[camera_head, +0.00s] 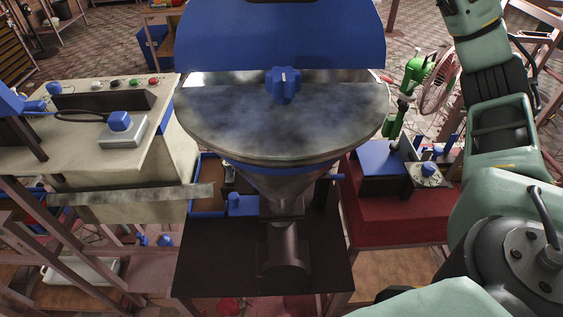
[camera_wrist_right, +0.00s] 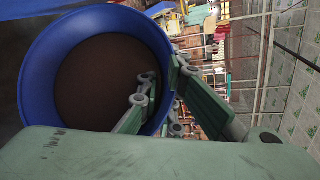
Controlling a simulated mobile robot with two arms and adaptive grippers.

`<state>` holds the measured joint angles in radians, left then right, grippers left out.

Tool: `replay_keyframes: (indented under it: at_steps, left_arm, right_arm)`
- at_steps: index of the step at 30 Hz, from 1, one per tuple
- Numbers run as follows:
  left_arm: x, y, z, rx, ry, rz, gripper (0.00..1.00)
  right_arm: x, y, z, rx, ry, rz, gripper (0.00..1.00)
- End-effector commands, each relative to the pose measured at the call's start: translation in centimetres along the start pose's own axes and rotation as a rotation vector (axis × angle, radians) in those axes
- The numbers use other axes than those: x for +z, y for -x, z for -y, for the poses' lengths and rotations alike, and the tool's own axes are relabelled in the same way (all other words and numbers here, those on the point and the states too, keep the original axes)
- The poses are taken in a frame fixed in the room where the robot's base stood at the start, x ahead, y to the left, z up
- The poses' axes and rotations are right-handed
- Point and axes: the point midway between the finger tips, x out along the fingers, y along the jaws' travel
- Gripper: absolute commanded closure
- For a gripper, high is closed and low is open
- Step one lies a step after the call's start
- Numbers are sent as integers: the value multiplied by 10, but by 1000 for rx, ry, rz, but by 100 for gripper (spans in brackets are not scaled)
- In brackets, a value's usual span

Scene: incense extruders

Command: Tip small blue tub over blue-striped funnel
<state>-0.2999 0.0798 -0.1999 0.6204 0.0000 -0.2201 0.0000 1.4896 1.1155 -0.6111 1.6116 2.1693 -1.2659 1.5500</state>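The blue-striped funnel (camera_head: 272,187) stands in the middle of the head view, with a blue band under its wide rim. A mottled grey round cover (camera_head: 220,125) with a blue knob (camera_head: 283,85) lies over its top. A blue tub (camera_wrist_right: 40,75) holding brown powder (camera_wrist_right: 105,80) fills the left of the right wrist view. My right gripper (camera_wrist_right: 162,76) has one finger inside the tub and one outside, closed on its rim. My right arm rises along the right of the head view; its gripper is out of that view. My left gripper is not in view.
A blue panel (camera_head: 280,35) stands behind the funnel cover. A beige machine (camera_head: 90,165) with buttons is at left. A red cabinet (camera_head: 395,210) and a green-and-red fan (camera_head: 435,85) are at right. A dark table (camera_head: 215,260) is below the funnel.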

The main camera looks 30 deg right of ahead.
Motion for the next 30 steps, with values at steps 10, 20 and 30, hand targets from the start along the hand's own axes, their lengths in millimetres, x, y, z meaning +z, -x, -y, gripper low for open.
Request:
replay_keyframes:
  at_steps: [10,20,30]
  left_arm:
    - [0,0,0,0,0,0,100]
    - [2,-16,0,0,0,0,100]
    - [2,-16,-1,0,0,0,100]
  right_arm:
    - [1,1,2,-7,3,1,100]
    - [6,7,0,-55,49,5,100]
    - [9,9,3,-69,62,6,100]
